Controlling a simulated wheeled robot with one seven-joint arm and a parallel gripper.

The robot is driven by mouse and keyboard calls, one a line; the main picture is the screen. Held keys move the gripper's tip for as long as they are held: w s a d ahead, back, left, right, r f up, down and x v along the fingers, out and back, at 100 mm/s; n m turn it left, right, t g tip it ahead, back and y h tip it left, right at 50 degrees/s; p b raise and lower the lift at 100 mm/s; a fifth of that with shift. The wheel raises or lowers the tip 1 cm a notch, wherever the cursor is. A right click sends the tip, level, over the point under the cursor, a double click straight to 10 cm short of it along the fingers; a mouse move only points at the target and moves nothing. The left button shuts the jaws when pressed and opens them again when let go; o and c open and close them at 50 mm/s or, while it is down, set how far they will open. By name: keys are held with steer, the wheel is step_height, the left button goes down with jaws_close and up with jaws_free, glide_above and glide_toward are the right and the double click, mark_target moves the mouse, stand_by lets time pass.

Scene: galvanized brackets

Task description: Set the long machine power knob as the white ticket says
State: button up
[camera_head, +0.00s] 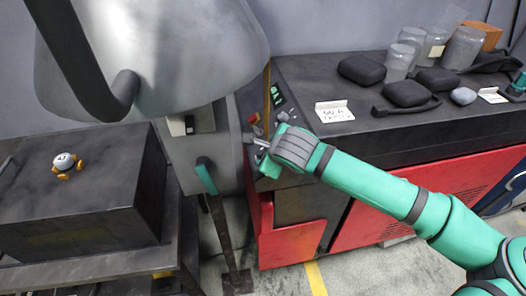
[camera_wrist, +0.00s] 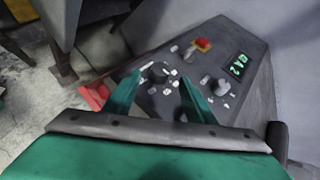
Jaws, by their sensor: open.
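A sloped control panel (camera_wrist: 190,62) fills the middle of the wrist view. A dark round knob (camera_wrist: 158,72) with pale marks around it shows between the fingertips of my open gripper (camera_wrist: 158,84); I cannot tell whether they touch it. A grey knob (camera_wrist: 222,87), also ringed by marks, is to its right. Which one is the power knob is not readable. In the head view my gripper (camera_head: 259,148) reaches the panel and hides part of it. The white ticket (camera_head: 334,111) lies on the dark bench top; its handwriting is too small to read surely.
The panel has a red button (camera_wrist: 203,45) and a lit green display (camera_wrist: 238,65). A grey machine hood (camera_head: 170,50) hangs at left. Dark pouches (camera_head: 362,69), glass jars (camera_head: 462,48) and another white card (camera_head: 492,95) are on the bench. A white-and-orange object (camera_head: 66,163) sits on a dark box.

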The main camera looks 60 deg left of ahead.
steer(key=shift+v, duration=2.8)
